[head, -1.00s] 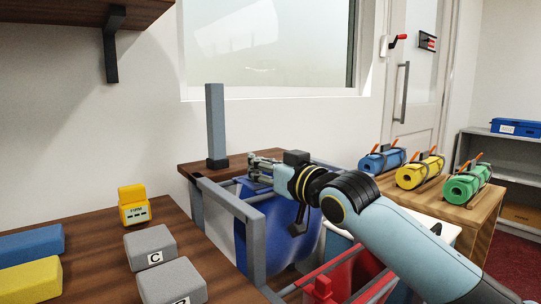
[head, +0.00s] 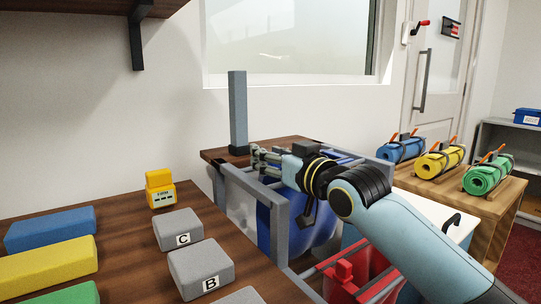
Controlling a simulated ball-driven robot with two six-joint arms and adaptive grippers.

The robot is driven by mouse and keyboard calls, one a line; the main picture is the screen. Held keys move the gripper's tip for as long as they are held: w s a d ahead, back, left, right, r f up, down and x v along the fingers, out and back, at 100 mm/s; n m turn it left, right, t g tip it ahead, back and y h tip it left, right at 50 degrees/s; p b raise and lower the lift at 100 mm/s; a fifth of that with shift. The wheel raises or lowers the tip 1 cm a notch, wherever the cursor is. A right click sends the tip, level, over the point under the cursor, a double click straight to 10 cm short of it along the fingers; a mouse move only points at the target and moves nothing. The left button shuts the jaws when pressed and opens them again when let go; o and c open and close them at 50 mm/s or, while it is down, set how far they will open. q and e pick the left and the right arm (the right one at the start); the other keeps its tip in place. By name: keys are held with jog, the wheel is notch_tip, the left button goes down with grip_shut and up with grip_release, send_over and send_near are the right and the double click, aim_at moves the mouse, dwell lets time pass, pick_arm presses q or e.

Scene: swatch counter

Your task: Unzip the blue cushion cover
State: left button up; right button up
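A long blue block (head: 50,230) lies at the far left of the brown counter; I cannot tell whether it is the blue cushion cover, and no zip shows on it. A large blue container or bag (head: 323,222) hangs or stands behind grey rails, partly hidden by my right arm. A blue roll (head: 402,149) lies on a wooden stand at the right. My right gripper (head: 260,160) is above the rails beside the grey post, far from the blue block. Its fingers are too small to judge, and I see nothing clearly held. My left gripper is out of view.
Yellow (head: 45,271) and green (head: 67,295) blocks, grey lettered blocks (head: 200,268) and a yellow timer-like device (head: 161,191) share the counter (head: 120,240). A grey post (head: 238,110) stands behind. A red bin (head: 352,280) is at front right.

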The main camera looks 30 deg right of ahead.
jog(key=s+d, duration=0.1)
jog(key=s, duration=1.1)
dwell(0.4)
